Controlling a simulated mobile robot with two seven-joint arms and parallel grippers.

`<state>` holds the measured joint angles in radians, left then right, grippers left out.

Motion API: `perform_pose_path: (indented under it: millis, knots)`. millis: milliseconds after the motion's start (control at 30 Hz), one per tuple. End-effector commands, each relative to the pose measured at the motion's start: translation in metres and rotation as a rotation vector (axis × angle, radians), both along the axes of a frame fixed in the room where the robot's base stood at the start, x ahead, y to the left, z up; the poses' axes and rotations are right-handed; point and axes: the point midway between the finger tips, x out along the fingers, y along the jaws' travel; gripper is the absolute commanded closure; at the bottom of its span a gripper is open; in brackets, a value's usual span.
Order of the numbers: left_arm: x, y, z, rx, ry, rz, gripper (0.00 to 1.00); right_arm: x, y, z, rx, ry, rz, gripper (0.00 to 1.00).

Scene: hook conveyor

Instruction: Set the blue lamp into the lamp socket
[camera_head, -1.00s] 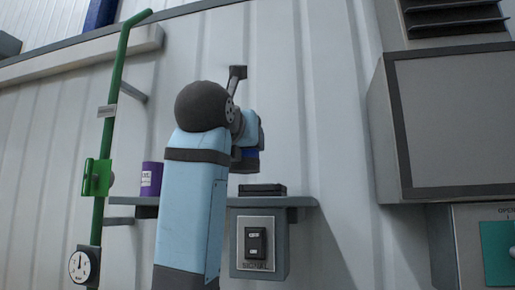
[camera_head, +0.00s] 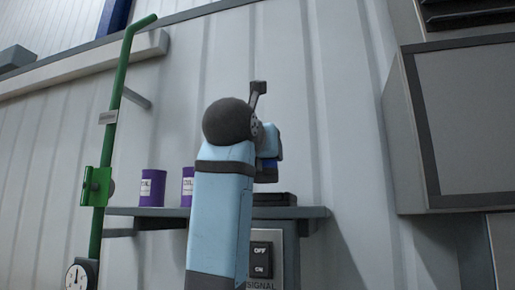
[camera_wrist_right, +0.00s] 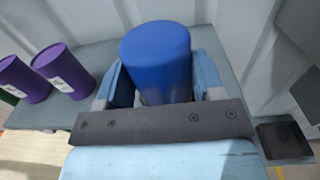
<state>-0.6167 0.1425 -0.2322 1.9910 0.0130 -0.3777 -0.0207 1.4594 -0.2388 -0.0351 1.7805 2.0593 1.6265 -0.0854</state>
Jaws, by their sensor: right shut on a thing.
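The blue lamp (camera_wrist_right: 156,60) is a blue cylinder, upright between the fingers of my right gripper (camera_wrist_right: 160,82), which is shut on it. A dark, flat, square base (camera_head: 272,199), seemingly the lamp socket, lies on the shelf just below the lamp, with a small gap between. In the right wrist view the dark base (camera_wrist_right: 285,140) is to the right of the gripper. My left gripper is not in view.
The grey shelf (camera_head: 160,212) carries two purple cans (camera_head: 152,188) left of my arm. A green pole (camera_head: 108,130) with a gauge stands further left. A switch panel (camera_head: 261,260) is below the shelf, and a grey cabinet (camera_head: 465,130) is at the right.

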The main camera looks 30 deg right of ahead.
Motion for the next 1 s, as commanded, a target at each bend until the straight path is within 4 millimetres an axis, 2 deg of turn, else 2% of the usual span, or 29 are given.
perform_pose_path:
  millis: [833,1000]
  knots:
    - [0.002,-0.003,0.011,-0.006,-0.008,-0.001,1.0,0.044,-0.052,-0.003,-0.001,0.002,-0.002,0.68]
    - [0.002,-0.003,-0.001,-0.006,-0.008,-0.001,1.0,0.044,-0.051,-0.019,0.0,0.0,0.002,0.68]
